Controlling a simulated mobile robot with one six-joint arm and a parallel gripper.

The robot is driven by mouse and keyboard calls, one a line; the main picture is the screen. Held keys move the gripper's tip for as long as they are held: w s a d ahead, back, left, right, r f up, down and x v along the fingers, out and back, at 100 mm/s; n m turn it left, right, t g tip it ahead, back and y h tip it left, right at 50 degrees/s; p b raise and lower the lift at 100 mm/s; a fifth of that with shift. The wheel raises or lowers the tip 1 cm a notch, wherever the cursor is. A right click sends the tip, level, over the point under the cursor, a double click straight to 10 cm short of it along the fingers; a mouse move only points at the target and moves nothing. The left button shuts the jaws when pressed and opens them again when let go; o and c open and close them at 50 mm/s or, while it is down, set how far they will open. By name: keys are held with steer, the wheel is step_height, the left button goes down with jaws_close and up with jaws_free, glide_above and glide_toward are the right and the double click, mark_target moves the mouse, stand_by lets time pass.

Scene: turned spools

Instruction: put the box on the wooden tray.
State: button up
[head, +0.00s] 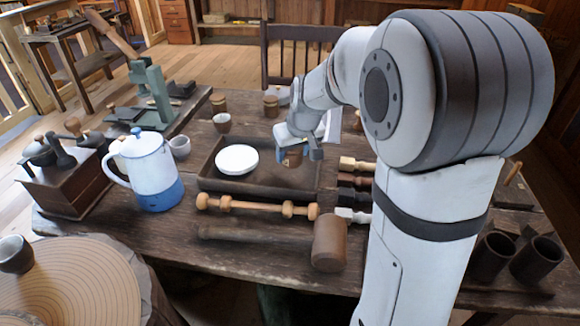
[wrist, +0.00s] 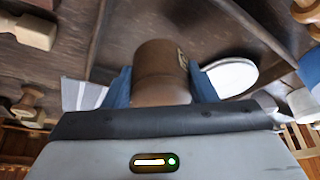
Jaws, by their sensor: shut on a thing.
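My gripper (head: 298,153) is shut on a brown round box (wrist: 160,62), which shows between its blue fingers in the wrist view. The box has a small dark mark on its side. In the head view only a small part of the box (head: 291,160) shows, partly hidden by the fingers. The dark wooden tray (head: 258,187) lies on the table, and the gripper and box appear over its right part. I cannot tell how high the box is above it. A white round disc (head: 237,159) lies in the tray's left part and also shows in the wrist view (wrist: 232,77).
A turned spindle (head: 255,206) and a mallet (head: 328,243) lie in front of the tray. A white and blue pot (head: 150,172) stands left. Several turned pieces (head: 355,180) lie right of the tray. Small cups and jars (head: 222,122) stand behind it.

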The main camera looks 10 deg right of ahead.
steer(key=shift+s+d+f+b, duration=0.15)
steer(key=shift+f+b, duration=0.35)
steer(key=shift+f, duration=2.15)
steer(key=shift+f, duration=0.15)
steer(key=o, duration=1)
steer(key=shift+o, duration=0.2)
